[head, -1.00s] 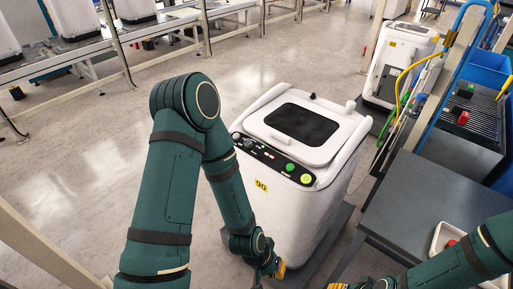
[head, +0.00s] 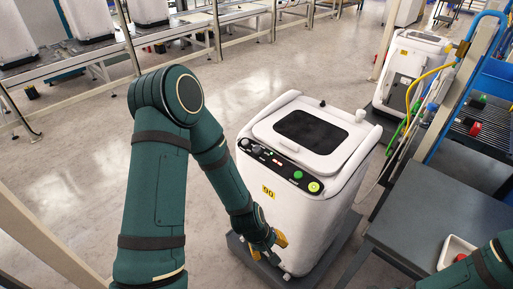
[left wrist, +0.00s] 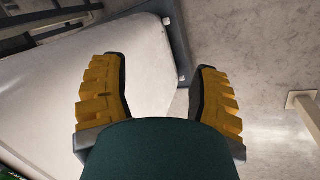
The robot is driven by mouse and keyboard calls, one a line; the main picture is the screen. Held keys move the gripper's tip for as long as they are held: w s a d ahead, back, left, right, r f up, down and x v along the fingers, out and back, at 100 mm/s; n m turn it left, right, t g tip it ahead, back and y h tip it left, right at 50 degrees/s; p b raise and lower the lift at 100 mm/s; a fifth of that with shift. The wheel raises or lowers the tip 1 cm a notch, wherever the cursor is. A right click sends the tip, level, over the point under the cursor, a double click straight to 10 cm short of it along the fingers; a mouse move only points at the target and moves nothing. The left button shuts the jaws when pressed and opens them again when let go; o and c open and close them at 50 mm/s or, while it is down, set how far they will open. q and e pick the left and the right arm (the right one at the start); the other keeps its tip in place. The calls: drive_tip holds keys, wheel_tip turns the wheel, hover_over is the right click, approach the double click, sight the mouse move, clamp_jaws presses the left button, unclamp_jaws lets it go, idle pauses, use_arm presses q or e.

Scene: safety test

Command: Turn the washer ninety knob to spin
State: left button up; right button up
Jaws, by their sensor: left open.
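The washer marked 90 (head: 330,190) is a white machine with a dark lid window, standing on a dark base right of my left arm. Its black control panel (head: 285,168) runs along the top front edge. A dark round knob (head: 244,143) is at the panel's left end; its pointer setting is too small to read. A green button (head: 298,175) and a yellow-green button (head: 314,187) are at the right end. My left gripper (head: 268,246) is low by the washer's front, well below the panel. In the left wrist view its yellow fingers (left wrist: 158,95) are apart and empty. My right gripper is hidden below the frame.
A grey table (head: 435,215) with a white tray (head: 455,252) stands close on the right. Another white machine (head: 408,65) is behind. A conveyor (head: 110,50) runs along the back left. Open floor (head: 85,150) lies to the left.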

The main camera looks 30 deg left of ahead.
use_arm(q)
drive_tip(key=w+a+r+n+t, duration=0.2)
drive_tip(key=w+a+r+n, duration=0.75)
drive_tip(key=n, duration=0.25)
drive_tip(key=n+t+p, duration=0.2)
drive_tip(key=n+t, duration=0.2)
drive_tip(key=n, duration=0.8)
approach(256, 148)
drive_tip(key=shift+y, duration=0.3)
drive_tip(key=b+x, duration=0.3)
drive_tip(key=x, duration=0.6)
drive_tip(key=shift+d+f+b, duration=0.1)
drive_tip(key=shift+d+b, duration=0.1)
drive_tip(key=shift+b, duration=0.2)
drive_tip(key=shift+x, duration=0.75)
clamp_jaws()
